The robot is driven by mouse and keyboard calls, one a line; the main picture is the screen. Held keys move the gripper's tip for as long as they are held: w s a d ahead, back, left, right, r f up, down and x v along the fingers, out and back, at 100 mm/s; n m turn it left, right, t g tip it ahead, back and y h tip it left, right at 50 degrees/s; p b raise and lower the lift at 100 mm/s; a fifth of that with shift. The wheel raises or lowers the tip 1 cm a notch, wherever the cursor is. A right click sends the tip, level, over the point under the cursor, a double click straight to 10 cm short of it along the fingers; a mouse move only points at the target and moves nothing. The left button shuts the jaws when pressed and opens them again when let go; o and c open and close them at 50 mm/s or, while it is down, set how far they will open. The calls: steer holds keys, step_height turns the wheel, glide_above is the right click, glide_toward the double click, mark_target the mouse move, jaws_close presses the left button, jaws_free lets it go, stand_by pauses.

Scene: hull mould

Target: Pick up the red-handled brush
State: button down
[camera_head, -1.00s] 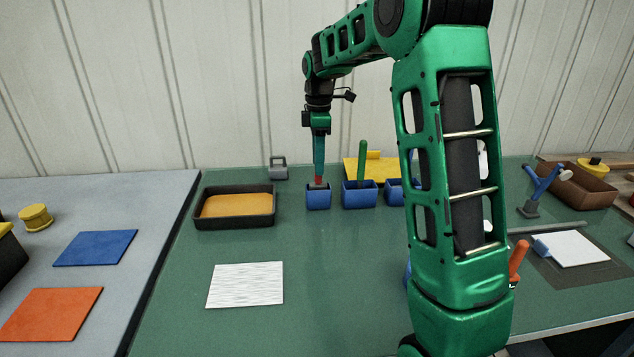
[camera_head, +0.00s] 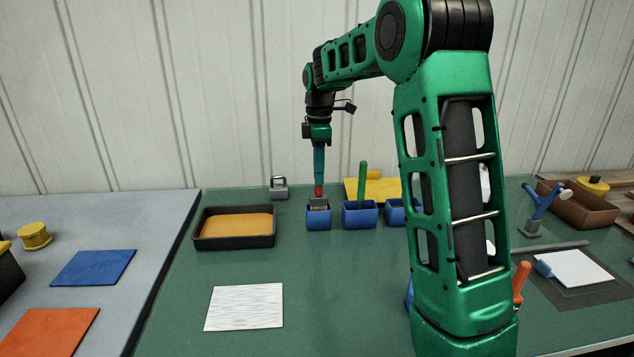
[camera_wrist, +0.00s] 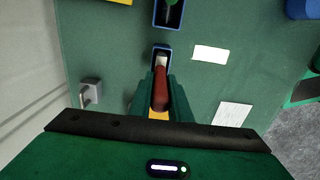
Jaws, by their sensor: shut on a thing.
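The red-handled brush (camera_head: 319,190) is upright in my gripper (camera_head: 319,183), which is shut on its handle. Its grey bristle head (camera_head: 319,204) shows at the mouth of the leftmost blue holder (camera_head: 318,220). The lower end of the head is hidden by the holder's wall, so I cannot tell how deep it sits. In the wrist view the red handle (camera_wrist: 160,90) lies between the green fingers of my gripper (camera_wrist: 160,95), with the pale head and the blue holder (camera_wrist: 161,50) beyond it.
A second blue holder (camera_head: 360,217) with a green-handled tool (camera_head: 363,184) stands close on the right; a third (camera_head: 394,211) is partly behind my arm. A black tray with an orange inside (camera_head: 234,244) is on the left. A grey weight-like block (camera_head: 278,187) stands behind. The front table is mostly clear.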

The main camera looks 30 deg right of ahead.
step_height(320, 180, up, 16)
steer(key=shift+f, duration=0.25)
stand_by(0.6)
